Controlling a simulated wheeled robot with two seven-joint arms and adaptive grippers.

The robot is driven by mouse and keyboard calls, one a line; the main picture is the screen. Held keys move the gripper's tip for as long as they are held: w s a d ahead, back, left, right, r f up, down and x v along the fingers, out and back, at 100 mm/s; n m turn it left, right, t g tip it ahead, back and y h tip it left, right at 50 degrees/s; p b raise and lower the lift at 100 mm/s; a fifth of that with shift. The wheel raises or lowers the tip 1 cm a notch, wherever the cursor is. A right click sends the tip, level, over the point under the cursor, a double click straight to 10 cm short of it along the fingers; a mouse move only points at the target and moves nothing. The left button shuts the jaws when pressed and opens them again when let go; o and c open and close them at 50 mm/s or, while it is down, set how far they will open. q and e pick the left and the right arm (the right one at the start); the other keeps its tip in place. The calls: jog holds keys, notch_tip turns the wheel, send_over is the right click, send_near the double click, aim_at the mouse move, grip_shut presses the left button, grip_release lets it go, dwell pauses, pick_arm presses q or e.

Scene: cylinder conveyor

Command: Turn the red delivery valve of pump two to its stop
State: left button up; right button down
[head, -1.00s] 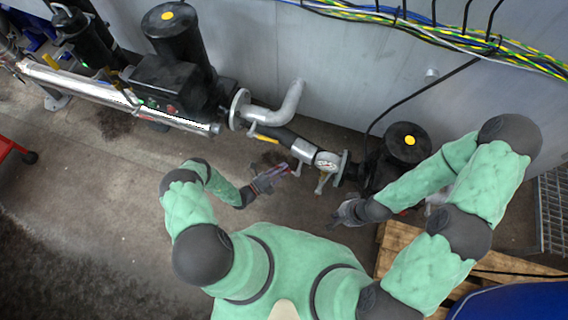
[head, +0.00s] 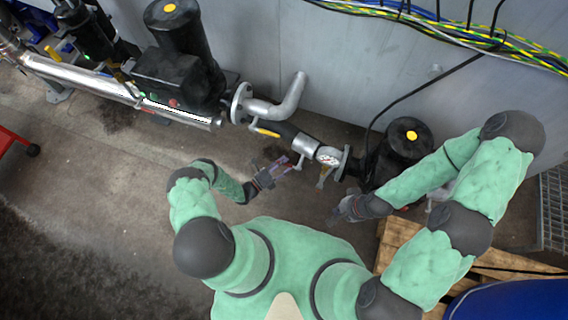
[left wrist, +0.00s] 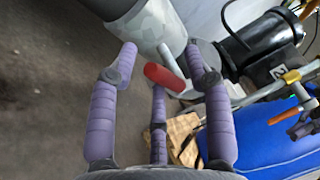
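The red valve handle (left wrist: 164,77) shows in the left wrist view, in front of a grey pipe (left wrist: 180,72). My left gripper (left wrist: 160,66) has its purple fingers spread, with the red handle between them; I cannot tell whether any finger touches it. In the head view my left gripper (head: 287,163) is beside the pipe near the round gauge (head: 328,157), and the handle is not clearly seen there. Pump two (left wrist: 262,45), black with a "2", is at the upper right of the wrist view. My right gripper (head: 338,214) is low near the pallet, its fingers too small to read.
A yellow handle (head: 266,132) sits on the pipe left of the gauge. Another black pump (head: 180,55) and a long silver pipe (head: 120,94) lie left. A wooden pallet (head: 396,246) and a blue drum (head: 515,300) are at lower right.

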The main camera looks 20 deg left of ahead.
pick_arm(q)
jog(key=v, duration=1.2)
jog(key=shift+s, duration=0.1)
dwell(0.4)
